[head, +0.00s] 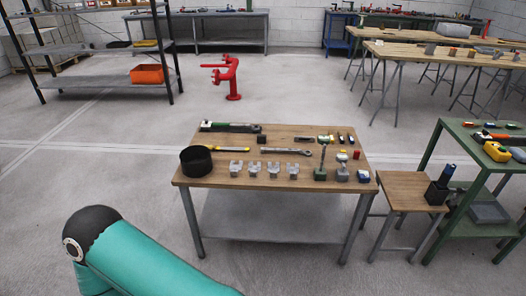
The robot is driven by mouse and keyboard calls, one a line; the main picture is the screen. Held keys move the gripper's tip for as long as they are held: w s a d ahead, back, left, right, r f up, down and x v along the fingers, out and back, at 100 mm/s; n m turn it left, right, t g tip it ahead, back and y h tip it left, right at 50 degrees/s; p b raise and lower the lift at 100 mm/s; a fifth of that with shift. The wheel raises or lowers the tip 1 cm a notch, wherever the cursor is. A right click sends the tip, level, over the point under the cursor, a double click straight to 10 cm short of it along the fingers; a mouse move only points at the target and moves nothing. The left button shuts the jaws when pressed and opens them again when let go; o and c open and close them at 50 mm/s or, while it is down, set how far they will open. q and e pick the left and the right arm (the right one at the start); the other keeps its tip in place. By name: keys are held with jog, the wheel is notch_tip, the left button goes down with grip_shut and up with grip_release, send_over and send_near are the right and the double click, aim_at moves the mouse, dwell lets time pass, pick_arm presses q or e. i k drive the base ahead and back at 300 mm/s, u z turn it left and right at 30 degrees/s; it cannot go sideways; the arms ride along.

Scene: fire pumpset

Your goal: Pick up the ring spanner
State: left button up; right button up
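A silver spanner (287,151) lies flat near the middle of the wooden-topped table (215,182); it looks like the ring spanner, but its ends are too small to tell for certain. It lies behind a row of several grey metal pieces (254,169). Nothing holds it. Neither of my grippers is in view; a teal link of my arm shows at the lower left, well short of the table.
The table also bears a black round container (196,160), a yellow-handled tool (231,149), a green-handled tool (229,127) and green-and-grey fittings (321,172). A small wooden stand (402,192) and green trolley (445,150) are close on the right. Floor before the table is clear.

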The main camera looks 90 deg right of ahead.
aim_at(262, 149)
jog(key=u, duration=1.8)
jog(key=i, duration=0.1)
jog(key=z, duration=2.95)
jog(key=i, duration=0.25)
jog(key=z, duration=2.25)
jog(key=k, duration=0.6)
jog(key=z, duration=0.3)
jog(key=i, duration=1.9)
jog(key=u, duration=0.35)
